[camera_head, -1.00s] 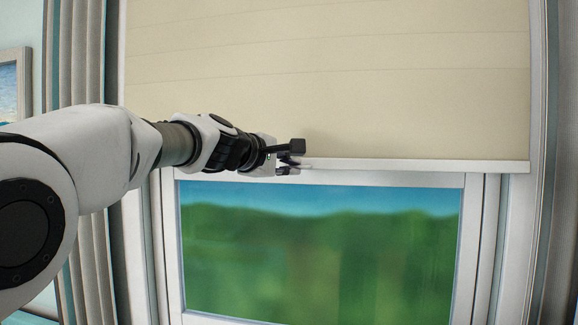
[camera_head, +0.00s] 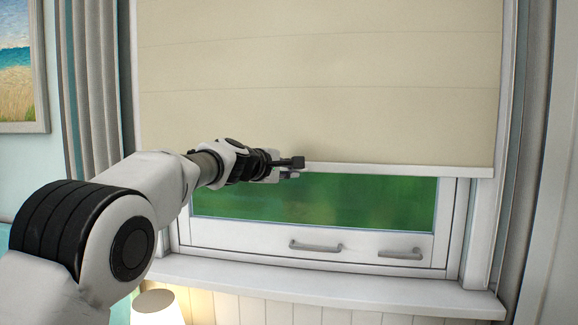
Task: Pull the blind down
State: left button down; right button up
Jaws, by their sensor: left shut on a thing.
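The cream blind (camera_head: 330,80) hangs over the upper and middle part of the window (camera_head: 320,200). Its white bottom bar (camera_head: 400,169) runs across the window, with a strip of green view showing below it. My left gripper (camera_head: 296,168) is shut on the bottom bar, left of the bar's middle. The gripper and wrist hide the bar's left part. My right gripper is not in view.
The window frame has two grey handles (camera_head: 316,246) along its lower rail. A white sill (camera_head: 330,287) juts out below. A lit lamp (camera_head: 158,307) stands at the lower left. Curtains (camera_head: 95,90) hang at the sides, and a picture (camera_head: 18,65) is on the left wall.

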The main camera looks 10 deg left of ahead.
aim_at(290, 291)
pick_arm(q)
notch_tip(290, 291, down, 30)
jog(key=b, duration=2.5)
jog(key=shift+r+b, duration=0.25)
jog(key=shift+b, duration=0.1)
jog(key=shift+d+f, duration=0.1)
jog(key=shift+f, duration=0.05)
jog(key=c, duration=1.6)
grip_release()
jog(key=o, duration=0.3)
jog(key=shift+s, duration=0.1)
